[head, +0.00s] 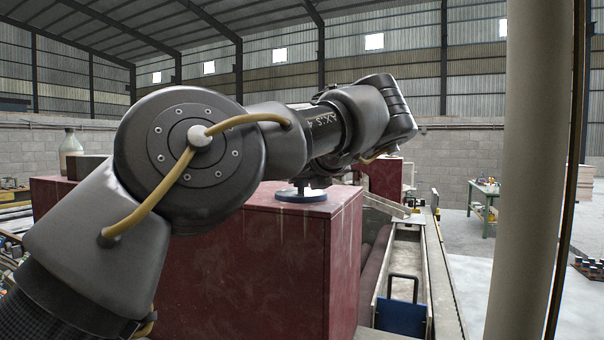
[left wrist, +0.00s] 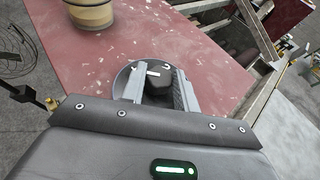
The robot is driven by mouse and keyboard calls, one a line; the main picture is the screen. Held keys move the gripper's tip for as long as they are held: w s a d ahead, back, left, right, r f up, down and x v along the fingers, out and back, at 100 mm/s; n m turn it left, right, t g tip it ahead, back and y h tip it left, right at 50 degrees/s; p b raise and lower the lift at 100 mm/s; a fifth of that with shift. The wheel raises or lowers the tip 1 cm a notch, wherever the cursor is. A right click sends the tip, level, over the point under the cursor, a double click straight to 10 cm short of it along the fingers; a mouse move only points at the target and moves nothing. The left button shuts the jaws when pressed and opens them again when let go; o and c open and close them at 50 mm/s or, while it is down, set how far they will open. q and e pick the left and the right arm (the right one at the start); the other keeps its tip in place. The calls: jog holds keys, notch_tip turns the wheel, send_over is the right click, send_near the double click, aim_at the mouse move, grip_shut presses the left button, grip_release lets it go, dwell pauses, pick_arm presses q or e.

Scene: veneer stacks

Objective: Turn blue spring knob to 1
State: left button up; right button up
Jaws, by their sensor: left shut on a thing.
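The blue spring knob has a round blue-rimmed dial base (head: 301,195) on top of the red cabinet (head: 255,235), near its right edge. In the left wrist view the dial (left wrist: 128,80) shows pale marks and a short white line on its far side; I cannot read the marks. My left gripper (left wrist: 158,88) points down over the dial, its two fingers on either side of the dark knob grip (left wrist: 158,84), shut on it. In the head view my left arm passes above the cabinet and hides most of the knob. My right gripper is not in view.
A pale bottle with a dark cap (head: 71,143) stands at the cabinet's far left; a yellowish round container (left wrist: 92,14) shows in the wrist view. Right of the cabinet runs a metal trough (head: 408,255) with a blue panel (head: 401,317). A pale column (head: 527,170) stands at right.

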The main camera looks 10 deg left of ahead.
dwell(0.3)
pick_arm(q)
jog(key=o, duration=1)
jog(key=shift+f, duration=0.1)
